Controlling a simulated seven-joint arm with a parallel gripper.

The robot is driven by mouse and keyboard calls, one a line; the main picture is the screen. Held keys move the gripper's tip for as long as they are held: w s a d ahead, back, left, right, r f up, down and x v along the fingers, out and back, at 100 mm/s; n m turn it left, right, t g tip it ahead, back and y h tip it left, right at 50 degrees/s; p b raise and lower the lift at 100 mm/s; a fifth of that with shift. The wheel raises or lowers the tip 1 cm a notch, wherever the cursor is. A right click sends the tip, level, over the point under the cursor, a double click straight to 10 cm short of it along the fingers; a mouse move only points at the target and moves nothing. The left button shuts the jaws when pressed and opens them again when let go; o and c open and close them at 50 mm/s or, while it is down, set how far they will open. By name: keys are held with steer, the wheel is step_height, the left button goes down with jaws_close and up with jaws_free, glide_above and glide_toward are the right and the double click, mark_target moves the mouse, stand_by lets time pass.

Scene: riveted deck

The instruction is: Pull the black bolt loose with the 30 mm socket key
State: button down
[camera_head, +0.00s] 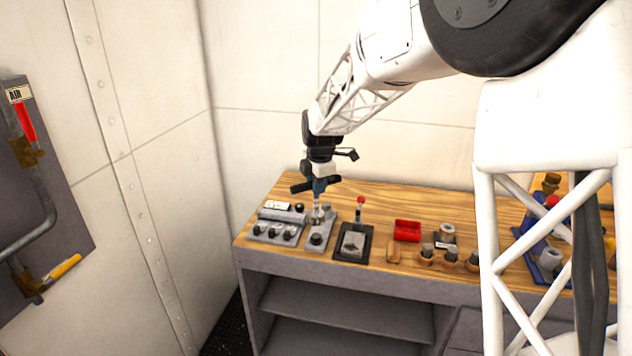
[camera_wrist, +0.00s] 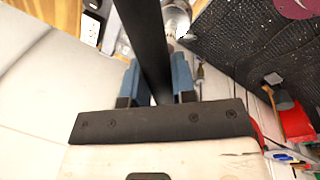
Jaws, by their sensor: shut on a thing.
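My gripper (camera_head: 319,186) is over the left part of the wooden bench. Its blue fingers (camera_wrist: 158,82) are shut on a black bar, which I take to be the handle of the socket key (camera_wrist: 151,40). In the head view a silver shaft (camera_head: 316,204) hangs below the gripper, its lower end at a grey plate (camera_head: 327,230). Whether it sits around a bolt there is hidden. A black round head (camera_head: 316,239), possibly the black bolt, shows at the near end of that plate. Key size marks cannot be read.
Left of the plate is a grey block with several dark knobs (camera_head: 274,233). Right of it stand a black-framed panel with a red-tipped lever (camera_head: 360,204), a red tray (camera_head: 407,230) and a row of dark-topped pieces (camera_head: 450,255). The wall is close at the left.

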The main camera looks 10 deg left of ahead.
mark_target(317, 212)
steer(key=shift+f, duration=0.15)
steer(key=shift+f, duration=2.45)
steer(key=shift+r+m+h, duration=0.1)
steer(key=shift+m+h, duration=0.2)
steer(key=shift+m, duration=1.6)
steer(key=m+h, duration=0.1)
steer(key=m, duration=0.8)
steer(key=shift+m+h, duration=0.4)
steer(key=shift+m, duration=1.7)
steer(key=shift+f, duration=1.35)
